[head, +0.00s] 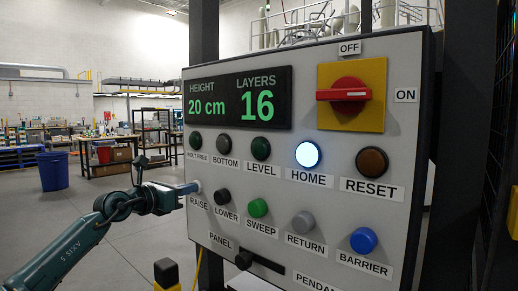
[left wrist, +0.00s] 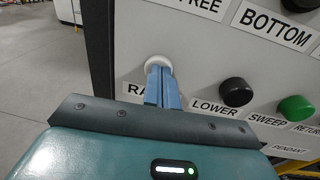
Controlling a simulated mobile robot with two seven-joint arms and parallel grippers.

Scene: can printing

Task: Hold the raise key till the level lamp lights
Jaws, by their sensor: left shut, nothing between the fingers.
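The control panel (head: 300,205) stands in front of me. The raise key (left wrist: 158,60) is a pale round button at its left edge, above the partly covered RAISE label. My left gripper (head: 189,188) reaches in from the left with its blue fingers shut and empty. In the left wrist view the fingertips (left wrist: 160,70) overlap the lower part of the raise key and seem to touch it; I cannot tell how far it is pressed. The level lamp (head: 261,149) is dark green and unlit. The display (head: 238,98) reads height 20 cm, layers 16. My right gripper is out of view.
The home lamp (head: 308,154) glows white. The lower key (head: 222,196) and green sweep key (head: 258,208) sit right of the raise key. A red switch (head: 348,93) is at the upper right. Open floor, a blue bin (head: 53,171) and workbenches lie to the left.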

